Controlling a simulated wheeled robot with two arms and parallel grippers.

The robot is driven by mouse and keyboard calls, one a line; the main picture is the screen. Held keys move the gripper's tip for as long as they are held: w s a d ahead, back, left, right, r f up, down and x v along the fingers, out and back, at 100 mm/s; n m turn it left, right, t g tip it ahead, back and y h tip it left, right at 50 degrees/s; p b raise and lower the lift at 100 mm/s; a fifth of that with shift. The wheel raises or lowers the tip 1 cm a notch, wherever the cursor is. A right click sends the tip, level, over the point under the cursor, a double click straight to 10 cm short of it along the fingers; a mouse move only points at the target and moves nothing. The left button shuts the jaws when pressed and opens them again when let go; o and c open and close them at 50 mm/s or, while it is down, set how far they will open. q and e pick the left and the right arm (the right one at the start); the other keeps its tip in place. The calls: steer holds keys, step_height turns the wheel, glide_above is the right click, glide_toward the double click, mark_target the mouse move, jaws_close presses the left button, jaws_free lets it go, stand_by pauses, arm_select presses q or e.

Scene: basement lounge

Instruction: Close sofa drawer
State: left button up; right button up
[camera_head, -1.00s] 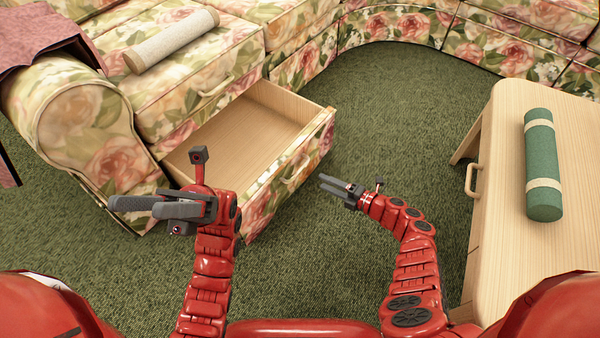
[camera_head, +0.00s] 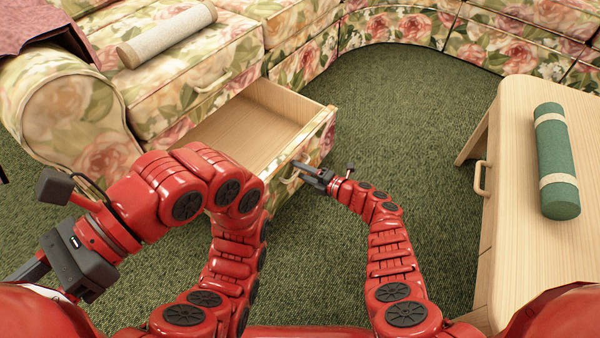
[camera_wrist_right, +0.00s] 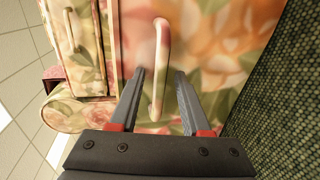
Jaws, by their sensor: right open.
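The sofa drawer (camera_head: 240,129) stands pulled out of the floral sofa, its wooden inside empty where it shows. Its floral front has a pale handle (camera_wrist_right: 159,65), which also shows in the head view (camera_head: 291,173). My right gripper (camera_head: 308,171) is open at the drawer front. In the right wrist view its two fingers (camera_wrist_right: 159,95) lie on either side of the handle's lower part; whether they touch it I cannot tell. My left gripper (camera_head: 30,270) is at the lower left, away from the drawer, its fingers partly cut off. My left arm hides the drawer's near corner.
A wooden table (camera_head: 520,230) with a green roll (camera_head: 556,160) stands at the right. A pale roll (camera_head: 168,36) lies on the sofa seat (camera_head: 200,75). Green carpet (camera_head: 410,110) is clear between drawer and table.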

steer(key=shift+a, duration=0.1)
steer(key=shift+c, duration=0.2)
jaws_close()
stand_by(1.3)
